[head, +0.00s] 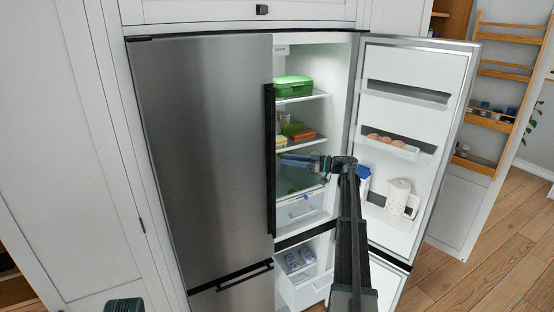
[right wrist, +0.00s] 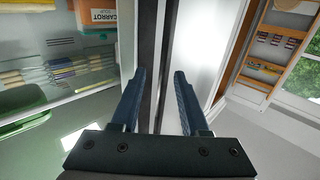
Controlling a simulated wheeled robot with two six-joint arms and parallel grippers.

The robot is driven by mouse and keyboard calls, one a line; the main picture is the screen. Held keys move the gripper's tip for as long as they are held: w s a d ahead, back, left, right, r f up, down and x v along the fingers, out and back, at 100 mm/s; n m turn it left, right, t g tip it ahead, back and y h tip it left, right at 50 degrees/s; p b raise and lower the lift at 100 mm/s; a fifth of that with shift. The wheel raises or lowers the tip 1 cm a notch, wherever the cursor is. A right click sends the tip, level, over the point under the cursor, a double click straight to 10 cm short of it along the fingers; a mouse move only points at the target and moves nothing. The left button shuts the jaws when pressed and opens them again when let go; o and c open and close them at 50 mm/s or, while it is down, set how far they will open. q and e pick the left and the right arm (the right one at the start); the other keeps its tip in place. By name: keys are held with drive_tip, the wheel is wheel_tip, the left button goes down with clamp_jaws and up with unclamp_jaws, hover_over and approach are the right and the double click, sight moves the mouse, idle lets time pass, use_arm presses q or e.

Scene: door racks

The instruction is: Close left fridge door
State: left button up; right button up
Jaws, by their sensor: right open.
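The left fridge door (head: 200,150) is a tall steel panel. It looks about flush with the cabinet front, but I cannot tell whether it is fully shut. Its long black upright handle (head: 270,160) runs along its right edge. My right gripper (head: 292,160) reaches left in front of the lit interior, close to that handle. Its fingers (right wrist: 160,75) are open in the right wrist view, with a dark upright strip and a pale panel beyond them. I cannot tell whether they touch anything.
The right fridge door (head: 412,130) stands wide open, with eggs (head: 385,140) and a white jug (head: 398,200) on its shelves. A green box (head: 293,87) sits on an inner shelf. A lower drawer (head: 305,265) stands out. A wooden rack (head: 500,95) is at the right. Floor there is clear.

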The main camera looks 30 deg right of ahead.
drive_tip(key=v, duration=0.7)
drive_tip(key=shift+s, duration=0.4)
